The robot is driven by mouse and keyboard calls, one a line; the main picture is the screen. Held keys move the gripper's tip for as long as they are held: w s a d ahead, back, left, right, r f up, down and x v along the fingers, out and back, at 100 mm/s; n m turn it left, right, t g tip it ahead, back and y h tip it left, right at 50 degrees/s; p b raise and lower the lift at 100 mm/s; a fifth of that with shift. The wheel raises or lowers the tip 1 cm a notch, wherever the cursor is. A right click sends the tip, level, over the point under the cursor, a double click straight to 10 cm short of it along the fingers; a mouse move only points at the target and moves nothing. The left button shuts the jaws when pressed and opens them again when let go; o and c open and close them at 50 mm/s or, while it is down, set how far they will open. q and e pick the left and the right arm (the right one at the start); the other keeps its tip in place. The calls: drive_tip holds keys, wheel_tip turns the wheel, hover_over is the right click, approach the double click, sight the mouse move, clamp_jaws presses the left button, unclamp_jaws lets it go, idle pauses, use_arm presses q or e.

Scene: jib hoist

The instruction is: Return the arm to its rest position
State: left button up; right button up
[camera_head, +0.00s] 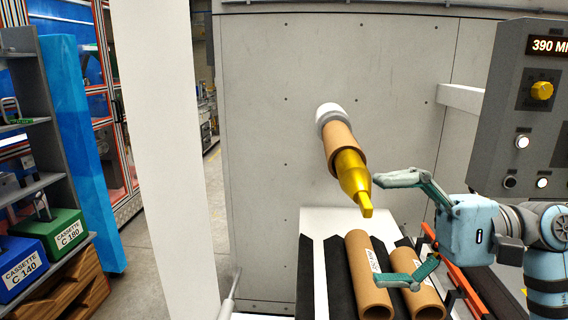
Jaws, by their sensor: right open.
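My right gripper (380,231) comes in from the right with its teal fingers spread wide and nothing between them. Its upper finger reaches close to a yellow tapered piece (351,173), which sticks out of the end of a brown tube (339,141) on a pale round mount (330,114) at the grey wall. I cannot tell whether that finger touches it. The lower finger is over two brown cardboard tubes (364,262) lying side by side on a dark rack; it partly covers the right one. My left gripper is out of view.
A grey control panel (512,100) with a lit display, yellow knob and buttons stands at the right. A white post (165,150) rises at the left. Beyond it, a shelf holds a green cassette box (50,232) and a blue one (22,262). An orange rail (455,272) runs beside the rack.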

drive_tip(key=w+d+f+n+t+h, duration=0.2)
drive_tip(key=w+d+n+t+h, duration=0.3)
drive_tip(key=n+t, duration=0.8)
drive_tip(key=w+d+f+n+t+h, duration=0.3)
drive_tip(key=d+n+t+h, duration=0.35)
drive_tip(key=n+t, duration=0.7)
drive_tip(key=d+f+m+g+h, duration=0.2)
drive_tip(key=f+m+g+h, duration=0.3)
drive_tip(key=f, duration=0.4)
drive_tip(key=d+f+m+g+h, duration=0.3)
drive_tip(key=f+m+g+h, duration=0.1)
drive_tip(key=f+m, duration=0.4)
drive_tip(key=s+f+m+g, duration=0.4)
drive_tip(key=s+f+g, duration=0.3)
drive_tip(key=f, duration=0.7)
drive_tip(key=s+a+f+m+g+y, duration=0.1)
drive_tip(key=s+a+f+m+g, duration=0.15)
drive_tip(key=s+f, duration=0.45)
drive_tip(key=s+a+f+m+g+y, duration=0.15)
drive_tip(key=s+f+g, duration=0.25)
drive_tip(key=s, duration=0.7)
drive_tip(key=s+d+f+m+g, duration=0.1)
drive_tip(key=s+f+m+g, duration=0.15)
drive_tip(key=f, duration=1.75)
drive_tip(key=s+f, duration=1.2)
drive_tip(key=s, duration=0.2)
drive_tip(key=shift+s+d+f+n+g, duration=0.2)
drive_tip(key=shift+s+d+n+g, duration=0.1)
drive_tip(key=shift+s+d+g, duration=0.15)
